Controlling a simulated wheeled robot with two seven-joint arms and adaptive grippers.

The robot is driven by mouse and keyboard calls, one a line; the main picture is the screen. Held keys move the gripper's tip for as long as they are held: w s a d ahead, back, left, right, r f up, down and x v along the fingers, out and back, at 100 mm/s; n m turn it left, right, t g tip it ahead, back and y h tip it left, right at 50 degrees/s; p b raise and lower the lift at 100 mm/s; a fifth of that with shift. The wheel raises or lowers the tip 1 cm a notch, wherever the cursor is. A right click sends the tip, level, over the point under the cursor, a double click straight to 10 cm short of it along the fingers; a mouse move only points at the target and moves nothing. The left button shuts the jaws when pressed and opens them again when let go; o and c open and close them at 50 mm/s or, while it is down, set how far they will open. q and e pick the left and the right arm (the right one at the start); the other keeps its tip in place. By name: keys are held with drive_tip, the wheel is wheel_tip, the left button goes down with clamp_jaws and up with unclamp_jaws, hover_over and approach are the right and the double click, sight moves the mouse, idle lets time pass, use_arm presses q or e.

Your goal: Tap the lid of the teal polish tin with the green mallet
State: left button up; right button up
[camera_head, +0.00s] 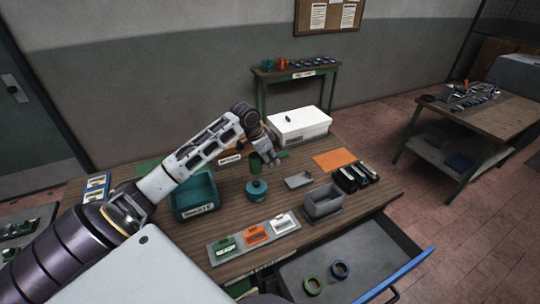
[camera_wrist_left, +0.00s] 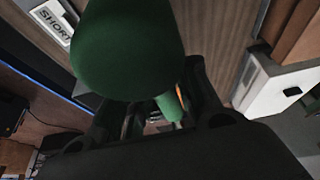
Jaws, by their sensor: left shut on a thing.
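The teal polish tin (camera_head: 257,190) stands on the wooden table in the head view, with a knob-like top. My left gripper (camera_head: 267,160) is above and slightly behind it, shut on the green mallet (camera_head: 256,165). The mallet's green head hangs just above the tin in the picture; whether it touches the lid I cannot tell. In the left wrist view the mallet's large round green head (camera_wrist_left: 128,45) fills the upper middle, with a green handle part (camera_wrist_left: 170,105) between the fingers. The tin is not visible there. My right gripper is not in view.
A teal bin (camera_head: 178,212) stands left of the tin. A small grey tray (camera_head: 299,180) and a grey open box (camera_head: 323,202) are at right. A grey rack (camera_head: 226,258) with coloured items lies in front. A white box (camera_head: 300,128) stands behind. An open drawer (camera_head: 375,268) juts out front right.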

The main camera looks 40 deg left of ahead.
use_arm(q)
drive_tip(key=shift+f, duration=0.55)
drive_tip(key=shift+f, duration=0.1)
wheel_tip(320, 180, down, 4)
drive_tip(key=b, duration=0.1)
drive_tip(key=shift+r+p, duration=0.5)
drive_tip(key=shift+r, duration=1.4)
wheel_tip(320, 180, down, 5)
drive_tip(key=shift+r, duration=2.3)
drive_tip(key=shift+r, duration=0.1)
